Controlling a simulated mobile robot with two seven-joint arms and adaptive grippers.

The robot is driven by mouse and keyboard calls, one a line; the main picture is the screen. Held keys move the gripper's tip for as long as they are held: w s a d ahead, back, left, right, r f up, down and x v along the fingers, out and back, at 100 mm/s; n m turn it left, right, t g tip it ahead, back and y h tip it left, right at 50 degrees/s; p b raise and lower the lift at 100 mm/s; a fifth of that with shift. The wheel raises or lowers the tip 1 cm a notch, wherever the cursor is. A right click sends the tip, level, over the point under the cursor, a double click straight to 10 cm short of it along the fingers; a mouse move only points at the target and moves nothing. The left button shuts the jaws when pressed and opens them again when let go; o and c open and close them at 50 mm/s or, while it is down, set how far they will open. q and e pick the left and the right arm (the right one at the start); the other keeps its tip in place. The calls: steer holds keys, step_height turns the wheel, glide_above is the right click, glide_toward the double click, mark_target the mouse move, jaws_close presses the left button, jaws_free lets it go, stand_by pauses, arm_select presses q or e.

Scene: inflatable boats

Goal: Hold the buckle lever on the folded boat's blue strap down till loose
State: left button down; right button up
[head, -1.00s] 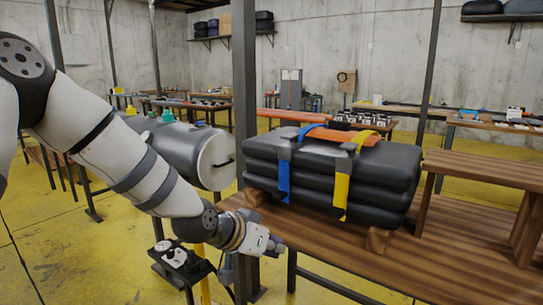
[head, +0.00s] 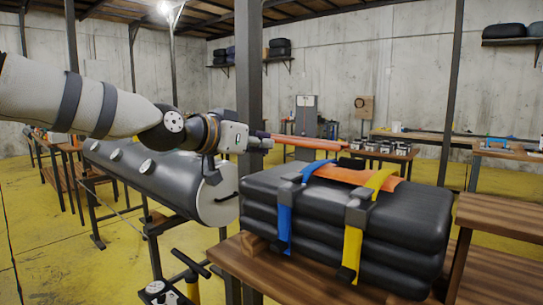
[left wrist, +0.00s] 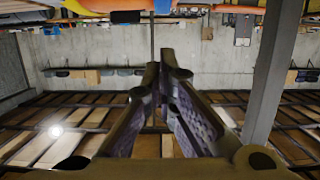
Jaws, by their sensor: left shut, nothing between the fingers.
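The folded boat (head: 405,225) is a black, layered bundle on a wooden bench. Its blue strap (head: 284,232) hangs down the front left and runs over the top. A grey buckle (head: 289,190) sits on this strap at the boat's upper front edge; its lever is too small to make out. My left gripper (head: 268,143) is shut and empty, above and left of the buckle, apart from the boat. Its closed fingers (left wrist: 162,85) fill the middle of the left wrist view. My right gripper is not in view.
A yellow strap (head: 352,250) with its own grey buckle (head: 358,212) lies to the right. An orange piece (head: 350,175) crosses the boat's top. A dark post (head: 249,90) stands behind my left gripper. A grey cylindrical tank (head: 150,180) is at left.

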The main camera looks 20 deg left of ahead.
arm_select(q)
steer(key=b, duration=0.2)
glide_above(292, 177)
steer(key=s+a, duration=0.1)
steer(key=s, duration=0.1)
step_height(292, 177, down, 3)
step_height(292, 177, down, 4)
steer(key=shift+s+a+r, duration=0.1)
steer(key=shift+r, duration=0.15)
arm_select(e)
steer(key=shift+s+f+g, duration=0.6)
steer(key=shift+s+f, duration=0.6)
